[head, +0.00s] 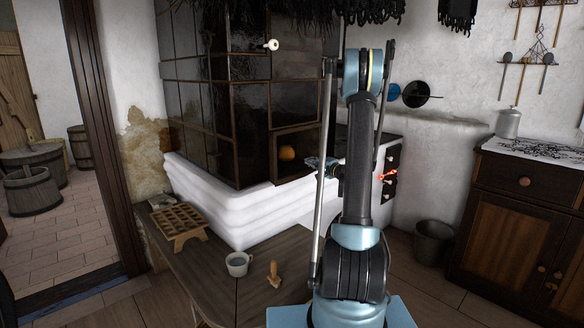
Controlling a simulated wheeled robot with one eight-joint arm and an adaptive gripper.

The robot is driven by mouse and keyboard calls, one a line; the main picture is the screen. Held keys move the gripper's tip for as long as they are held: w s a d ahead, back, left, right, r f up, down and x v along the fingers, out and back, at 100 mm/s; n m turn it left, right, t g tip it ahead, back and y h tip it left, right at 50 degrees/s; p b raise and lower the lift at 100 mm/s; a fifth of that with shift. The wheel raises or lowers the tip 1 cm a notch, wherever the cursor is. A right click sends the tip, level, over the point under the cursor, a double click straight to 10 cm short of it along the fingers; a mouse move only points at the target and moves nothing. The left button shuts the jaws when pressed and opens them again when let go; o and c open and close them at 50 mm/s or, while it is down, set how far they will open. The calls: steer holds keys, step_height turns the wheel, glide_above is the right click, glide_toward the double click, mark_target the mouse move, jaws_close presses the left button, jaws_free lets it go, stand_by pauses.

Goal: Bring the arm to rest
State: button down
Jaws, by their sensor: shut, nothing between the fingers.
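My arm stands upright right of the picture's middle in the head view, its upper link vertical and the elbow at the top. My gripper end (322,164) shows small beside the arm, in front of the tiled stove, partly covered by the arm's own links. It is shut and holds nothing that I can see. The dark tiled stove (210,95) with its white rounded base (225,205) stands behind it.
A wooden bench (195,262) runs along the stove's base, bearing a wooden rack (180,222), a grey mug (238,264) and a wooden-handled tool (273,275). A bucket (433,243) and a wooden cabinet (522,220) stand at the right. A doorway opens at the left.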

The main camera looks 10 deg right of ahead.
steer(key=s+a+r+n+g+h, duration=0.15)
steer(key=s+a+n+g, duration=0.35)
steer(key=s, duration=0.7)
steer(key=s+a+r+n+g, duration=0.3)
steer(key=s+a, duration=0.3)
steer(key=s, duration=0.7)
steer(key=s+d+f+n+g+h, duration=0.1)
steer(key=s+d+f+h, duration=0.1)
steer(key=s, duration=0.8)
steer(key=s+d+f+n+g+h, duration=0.1)
steer(key=s+d+f+g+h, duration=0.1)
steer(key=s, duration=0.8)
steer(key=s+d+f+n+g+h, duration=0.1)
steer(key=s+d+f+g+h, duration=0.1)
steer(key=s+f, duration=0.4)
steer(key=s+d+h, duration=0.1)
steer(key=s+d, duration=0.1)
steer(key=s, duration=0.2)
steer(key=shift+n+h, duration=0.35)
steer(key=shift+n, duration=0.05)
steer(key=shift+f, duration=0.1)
